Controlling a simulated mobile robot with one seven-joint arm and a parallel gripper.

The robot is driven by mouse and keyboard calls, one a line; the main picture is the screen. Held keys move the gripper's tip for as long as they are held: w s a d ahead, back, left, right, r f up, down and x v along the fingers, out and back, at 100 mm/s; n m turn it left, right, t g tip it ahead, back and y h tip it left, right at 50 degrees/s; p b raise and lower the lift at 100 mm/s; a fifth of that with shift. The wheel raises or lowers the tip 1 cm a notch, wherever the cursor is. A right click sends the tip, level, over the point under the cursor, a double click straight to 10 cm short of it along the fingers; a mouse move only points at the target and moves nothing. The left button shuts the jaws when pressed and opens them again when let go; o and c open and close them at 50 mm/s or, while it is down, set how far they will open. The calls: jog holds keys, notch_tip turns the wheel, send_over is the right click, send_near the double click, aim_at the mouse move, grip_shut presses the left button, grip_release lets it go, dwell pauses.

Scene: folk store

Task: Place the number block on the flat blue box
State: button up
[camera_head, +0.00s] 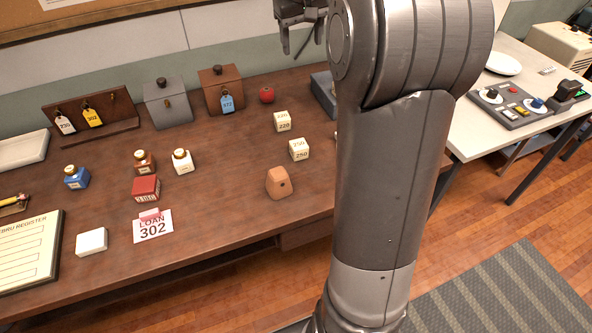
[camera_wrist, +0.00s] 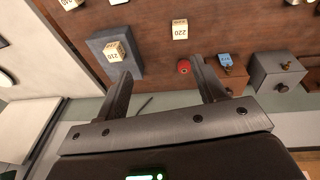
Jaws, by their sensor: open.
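The flat blue box (camera_wrist: 95,44) lies on the table in the wrist view. A cream number block (camera_wrist: 115,51) sits on it, its number too small to read surely. In the head view my arm hides most of the flat blue box (camera_head: 323,88) and the block on it. My gripper (camera_wrist: 162,68) is open and empty, its left fingertip near the block in the picture; it also shows at the top of the head view (camera_head: 301,42). A 220 block (camera_head: 282,122) and a 250 block (camera_head: 299,150) stand on the table; the 220 block also shows in the wrist view (camera_wrist: 180,29).
A red ball (camera_head: 267,95) lies near the flat box. A brown box (camera_head: 222,92) and a grey box (camera_head: 168,104) stand at the back. A brown pierced block (camera_head: 279,183) is near the front edge. Bottles and a loan card (camera_head: 153,228) are left.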

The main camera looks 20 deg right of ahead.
jog(key=s+a+t, duration=0.1)
jog(key=s+a, duration=0.4)
jog(key=s, duration=0.4)
jog(key=s+a+t, duration=0.1)
jog(key=s+a, duration=0.4)
jog(key=s, duration=0.3)
jog(key=s+a+f+t, duration=0.1)
jog(key=s+a+f, duration=0.1)
jog(key=s+f, duration=0.2)
jog(key=s+a+f+y, duration=0.1)
jog(key=s+f, duration=0.3)
jog(key=s, duration=0.5)
jog(key=shift+a+f+m+t, duration=0.3)
jog(key=shift+a+t, duration=0.1)
jog(key=shift+a, duration=0.1)
